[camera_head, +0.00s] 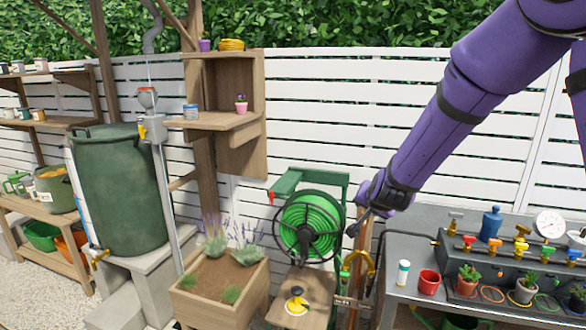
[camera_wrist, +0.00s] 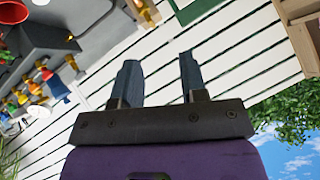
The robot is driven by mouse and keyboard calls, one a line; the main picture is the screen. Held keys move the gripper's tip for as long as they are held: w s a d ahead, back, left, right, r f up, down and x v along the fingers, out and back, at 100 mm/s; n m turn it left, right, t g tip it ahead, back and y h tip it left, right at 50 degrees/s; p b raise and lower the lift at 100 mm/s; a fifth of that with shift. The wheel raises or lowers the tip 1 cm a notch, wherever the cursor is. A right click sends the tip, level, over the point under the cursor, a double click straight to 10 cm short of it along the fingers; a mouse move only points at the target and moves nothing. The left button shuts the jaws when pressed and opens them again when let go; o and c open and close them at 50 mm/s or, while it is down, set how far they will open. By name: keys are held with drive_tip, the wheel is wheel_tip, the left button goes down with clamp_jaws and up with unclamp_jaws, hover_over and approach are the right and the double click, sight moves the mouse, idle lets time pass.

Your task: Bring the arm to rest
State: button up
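My purple arm reaches down from the upper right in the head view. My gripper (camera_head: 362,222) hangs at its lower end, in front of the white slatted fence (camera_head: 420,75) and just right of the green hose reel (camera_head: 308,222). In the wrist view my gripper (camera_wrist: 158,82) shows two blue-grey fingers standing apart, with only fence slats between them. It is open and holds nothing.
A grey bench (camera_head: 400,306) with coloured valves, a red cup (camera_head: 429,281), a blue bottle (camera_head: 490,223) and small potted plants stands at the right. A wooden planter (camera_head: 190,310) and a green barrel (camera_head: 120,190) stand left. A wooden shelf (camera_head: 215,122) is on the fence.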

drive_tip(key=s+d+r+n+g+y, duration=0.1)
drive_tip(key=s+d+r+n, duration=0.1)
drive_tip(key=s+r, duration=0.65)
drive_tip(key=s+d+r+n+g, duration=0.1)
drive_tip(key=s+d+r, duration=0.1)
drive_tip(key=s, duration=0.8)
drive_tip(key=s+d+r+n+g, duration=0.1)
drive_tip(key=s+d+r, duration=0.2)
drive_tip(key=s, duration=0.7)
drive_tip(key=s+d+r+n+g+h, duration=0.1)
drive_tip(key=s+d+r+n+g, duration=0.1)
drive_tip(key=s, duration=0.8)
drive_tip(key=shift+d+r, duration=0.25)
drive_tip(key=shift+d, duration=0.5)
